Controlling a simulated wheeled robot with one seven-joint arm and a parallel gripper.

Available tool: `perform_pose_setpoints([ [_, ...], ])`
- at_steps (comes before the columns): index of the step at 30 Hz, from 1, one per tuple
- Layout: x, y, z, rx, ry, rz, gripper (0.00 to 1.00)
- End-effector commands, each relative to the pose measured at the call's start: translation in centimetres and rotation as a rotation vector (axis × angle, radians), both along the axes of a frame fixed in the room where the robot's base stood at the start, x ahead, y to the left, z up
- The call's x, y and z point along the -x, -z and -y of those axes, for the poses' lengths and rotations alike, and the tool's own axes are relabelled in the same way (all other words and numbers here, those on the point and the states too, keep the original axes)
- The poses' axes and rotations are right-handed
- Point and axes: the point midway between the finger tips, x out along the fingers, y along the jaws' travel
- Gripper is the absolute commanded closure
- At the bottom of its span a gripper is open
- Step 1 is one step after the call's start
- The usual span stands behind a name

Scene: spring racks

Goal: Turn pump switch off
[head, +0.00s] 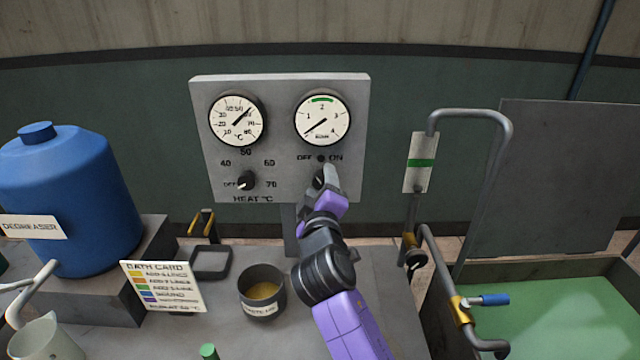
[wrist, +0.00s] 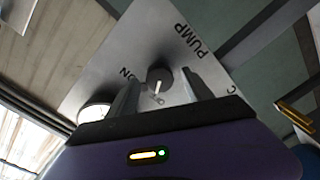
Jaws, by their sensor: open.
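The pump switch (head: 319,179) is a dark round knob on the grey panel, under the right gauge, with OFF and ON printed above it. My gripper partly hides it in the head view. In the wrist view the knob (wrist: 159,77) shows with a pale pointer mark, near the words PUMP and ON. Whether it points to OFF or ON I cannot tell. My gripper (head: 329,174) is open in front of the panel. In the wrist view its fingers (wrist: 160,90) stand on either side of the knob; contact is not clear.
The heat knob (head: 246,181) sits left on the same panel (head: 281,150). Below are a brown-filled pot (head: 262,291), a bath card (head: 161,286) and a blue degreaser drum (head: 70,195). A bent pipe (head: 503,150) and a green-filled tank (head: 560,315) are at right.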

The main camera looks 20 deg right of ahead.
Motion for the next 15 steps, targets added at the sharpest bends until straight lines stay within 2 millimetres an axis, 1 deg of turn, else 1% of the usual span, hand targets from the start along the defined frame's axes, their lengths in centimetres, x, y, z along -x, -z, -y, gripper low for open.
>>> perform_pose_setpoints([
  [3,2.0,0.3,-0.7,-0.002,-0.003,0.0,0.41],
  [9,4.8,0.2,-1.6,-0.001,-0.002,-0.001,0.41],
  [12,5.7,0.1,-1.8,-0.001,-0.002,-0.001,0.41],
  [15,6.1,0.0,-1.9,0.0,-0.001,-0.001,0.41],
])
